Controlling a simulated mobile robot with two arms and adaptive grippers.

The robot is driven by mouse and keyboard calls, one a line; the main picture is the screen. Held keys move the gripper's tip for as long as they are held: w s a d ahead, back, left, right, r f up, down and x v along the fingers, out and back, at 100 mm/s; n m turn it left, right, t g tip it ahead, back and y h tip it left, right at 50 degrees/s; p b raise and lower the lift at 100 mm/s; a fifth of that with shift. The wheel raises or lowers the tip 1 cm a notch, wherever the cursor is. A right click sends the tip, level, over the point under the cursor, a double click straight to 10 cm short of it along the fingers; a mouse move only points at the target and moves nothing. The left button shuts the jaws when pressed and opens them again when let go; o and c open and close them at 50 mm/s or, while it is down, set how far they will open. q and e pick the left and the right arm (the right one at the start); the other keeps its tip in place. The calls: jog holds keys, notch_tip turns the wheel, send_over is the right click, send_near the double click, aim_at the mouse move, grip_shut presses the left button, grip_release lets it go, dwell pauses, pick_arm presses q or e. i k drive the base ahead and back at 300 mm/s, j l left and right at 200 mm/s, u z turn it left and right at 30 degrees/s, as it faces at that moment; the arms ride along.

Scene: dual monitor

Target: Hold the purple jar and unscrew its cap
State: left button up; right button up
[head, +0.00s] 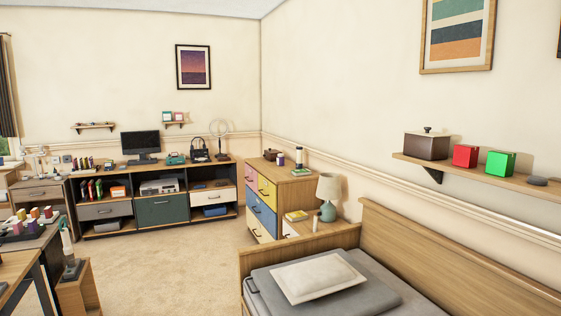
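A small jar (281,159) that looks purple stands upright on top of the wooden dresser (294,174) near the room's corner. It is far off and too small for me to make out its cap or be sure of its colour. A taller white bottle with a dark top (299,157) stands just to its right. Neither of my grippers is in view.
A bed (330,277) fills the front right. A lamp (327,195) stands on a nightstand between bed and dresser. A long cabinet (160,207) lines the back wall. A cluttered table (20,262) is at left. Carpet (165,262) is clear in the middle.

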aim_at(280, 160)
jog(key=i+j+u, duration=0.15)
jog(key=i+j, duration=0.25)
jog(key=i+j+u, duration=0.15)
jog(key=i+j, duration=0.15)
jog(key=i, duration=0.15)
jog(key=i+j+u, duration=0.15)
jog(key=i+j, duration=0.15)
jog(key=i+j+u, duration=0.15)
jog(key=i, duration=0.45)
jog(key=i+j+u, duration=0.15)
jog(key=i, duration=0.3)
jog(key=i+z, duration=0.15)
jog(key=i, duration=0.4)
jog(key=i+z, duration=0.15)
jog(key=i, duration=0.45)
jog(key=i+j+z, duration=0.15)
jog(key=i, duration=0.4)
jog(key=i+j+z, duration=0.2)
jog(key=i, duration=0.35)
